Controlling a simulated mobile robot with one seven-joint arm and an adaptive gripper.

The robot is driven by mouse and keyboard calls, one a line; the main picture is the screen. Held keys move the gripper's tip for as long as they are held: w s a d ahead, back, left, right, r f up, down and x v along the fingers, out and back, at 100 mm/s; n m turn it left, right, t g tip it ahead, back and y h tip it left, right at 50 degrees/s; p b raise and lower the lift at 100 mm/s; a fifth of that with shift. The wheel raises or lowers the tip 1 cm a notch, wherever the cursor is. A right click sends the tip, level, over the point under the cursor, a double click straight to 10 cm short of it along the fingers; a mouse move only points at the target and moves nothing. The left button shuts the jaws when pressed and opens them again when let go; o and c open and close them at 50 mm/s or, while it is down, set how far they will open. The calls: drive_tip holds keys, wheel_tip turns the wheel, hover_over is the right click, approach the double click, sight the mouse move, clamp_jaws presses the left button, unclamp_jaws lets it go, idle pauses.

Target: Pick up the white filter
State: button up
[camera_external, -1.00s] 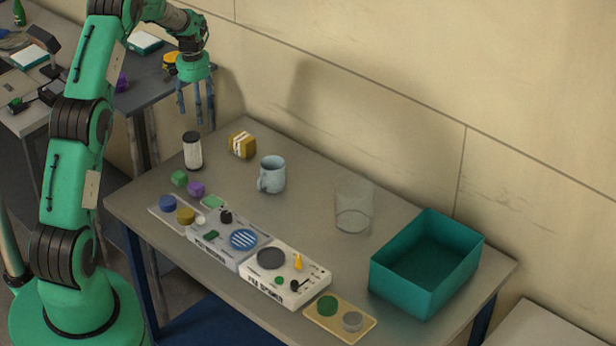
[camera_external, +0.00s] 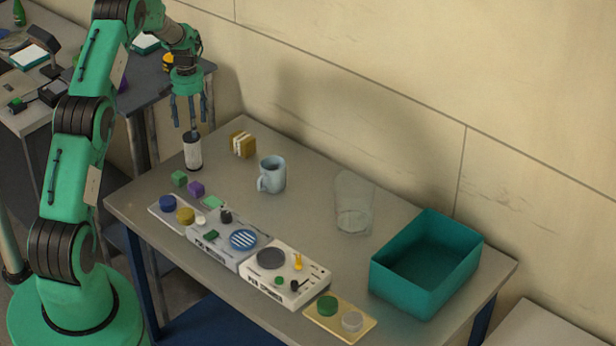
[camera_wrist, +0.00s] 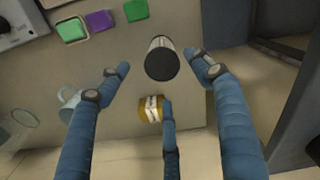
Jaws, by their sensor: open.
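The white filter (camera_external: 193,155) is a small upright cylinder with black ends. It stands on the table at its far left. In the wrist view its black top (camera_wrist: 161,64) faces the camera, with a strip of its pale side showing. My gripper (camera_external: 186,126) is open and empty, with its blue fingers pointing down just above the filter. In the wrist view my gripper (camera_wrist: 160,88) has its fingers spread, with the filter between the left and right fingertips. I cannot tell whether the right fingertip touches it.
Green (camera_external: 179,179) and purple (camera_external: 196,188) blocks lie in front. A clear glass (camera_external: 354,203) and a teal bin (camera_external: 425,265) stand farther right. A wall runs behind.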

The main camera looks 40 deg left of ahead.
sight(193, 141)
wheel_tip(193, 141, down, 7)
drive_tip(key=shift+p, duration=0.3)
drive_tip(key=shift+f, duration=0.1)
drive_tip(key=shift+s+a+f+p, duration=0.1)
drive_tip(key=shift+f+p, duration=0.15)
drive_tip(key=shift+f, duration=1)
drive_tip(key=shift+s+a+f+p, duration=0.1)
drive_tip(key=shift+f+p, duration=0.15)
drive_tip(key=shift+f, duration=1)
drive_tip(key=c, duration=1.3)
